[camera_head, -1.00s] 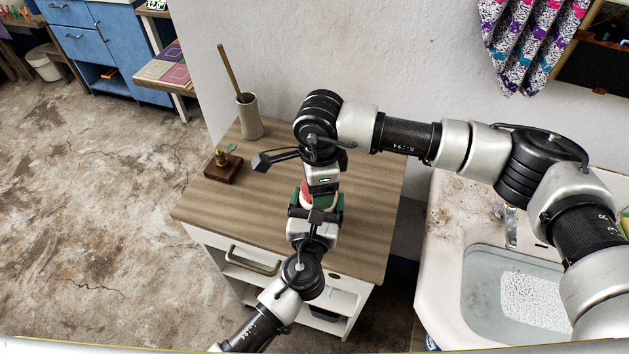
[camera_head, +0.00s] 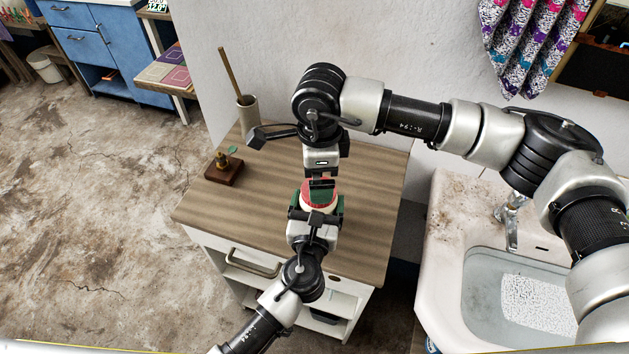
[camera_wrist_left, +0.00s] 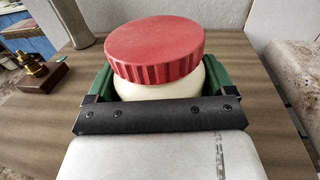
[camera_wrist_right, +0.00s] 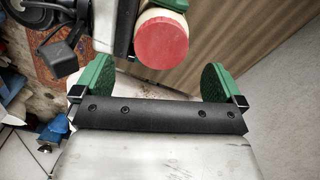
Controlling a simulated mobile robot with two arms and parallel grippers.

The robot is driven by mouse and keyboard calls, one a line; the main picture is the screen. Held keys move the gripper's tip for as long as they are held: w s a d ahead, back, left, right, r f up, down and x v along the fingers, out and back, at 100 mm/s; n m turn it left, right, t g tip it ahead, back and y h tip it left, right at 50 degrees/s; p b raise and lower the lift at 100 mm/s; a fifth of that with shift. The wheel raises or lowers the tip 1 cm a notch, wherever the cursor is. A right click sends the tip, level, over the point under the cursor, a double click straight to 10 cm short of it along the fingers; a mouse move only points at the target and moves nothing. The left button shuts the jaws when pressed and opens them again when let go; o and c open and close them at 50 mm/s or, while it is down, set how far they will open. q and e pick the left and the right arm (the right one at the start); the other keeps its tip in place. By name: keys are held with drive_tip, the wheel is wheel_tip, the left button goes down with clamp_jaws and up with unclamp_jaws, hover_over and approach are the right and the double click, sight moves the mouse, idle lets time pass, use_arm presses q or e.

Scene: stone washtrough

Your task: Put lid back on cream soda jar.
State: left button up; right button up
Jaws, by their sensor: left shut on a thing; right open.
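The cream soda jar (camera_wrist_left: 150,92) is cream-coloured and stands on the wooden counter. Its red ribbed lid (camera_wrist_left: 155,45) sits on top of it, looking slightly tilted in the left wrist view. The lid also shows in the head view (camera_head: 319,191) and the right wrist view (camera_wrist_right: 161,41). My left gripper (camera_head: 318,204) is shut around the jar body, with green finger pads on both sides. My right gripper (camera_wrist_right: 158,84) is open and empty, above and behind the lid, apart from it.
The wooden counter (camera_head: 250,207) holds a vase (camera_head: 247,115) with a stick at the back left and a small wooden block with a brass piece (camera_head: 224,168) at the left. A stone washtrough (camera_head: 450,225) stands to the right. The counter's front left is clear.

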wheel_tip(320, 180, up, 7)
idle(0.3)
use_arm(q)
drive_tip(key=o, duration=1.6)
drive_tip(key=shift+c, duration=0.2)
drive_tip(key=s+a+b, duration=0.1)
drive_tip(key=s, duration=0.9)
drive_tip(key=shift+s+a+b, duration=0.35)
drive_tip(key=shift+s, duration=0.05)
use_arm(e)
drive_tip(key=shift+f, duration=0.85)
